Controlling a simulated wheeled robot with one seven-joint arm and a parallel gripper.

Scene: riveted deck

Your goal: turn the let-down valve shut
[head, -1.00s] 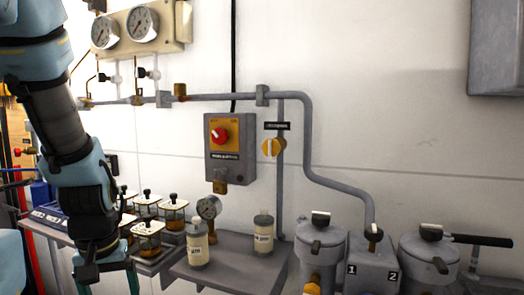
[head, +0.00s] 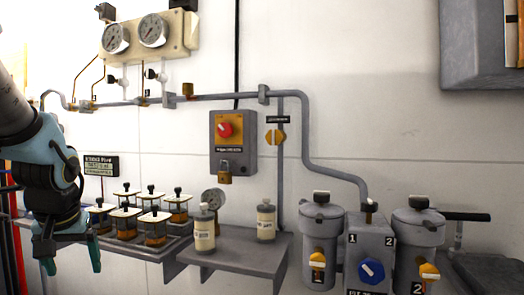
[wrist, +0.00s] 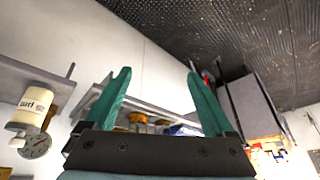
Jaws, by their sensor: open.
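The label is too small to read surely, so I cannot confirm that this is the let-down valve. My gripper (head: 70,258) hangs at the lower left in the head view, fingers down and apart, well left of the knob. In the wrist view my gripper (wrist: 158,85) is open with nothing between its green fingers. The knob does not show in the wrist view.
A shelf (head: 238,258) with two white bottles and a tray of jars (head: 152,228) lies below. The switch box (head: 233,142) has a red knob and padlock. Two filter housings (head: 320,228) with yellow handles flank a blue knob (head: 372,271).

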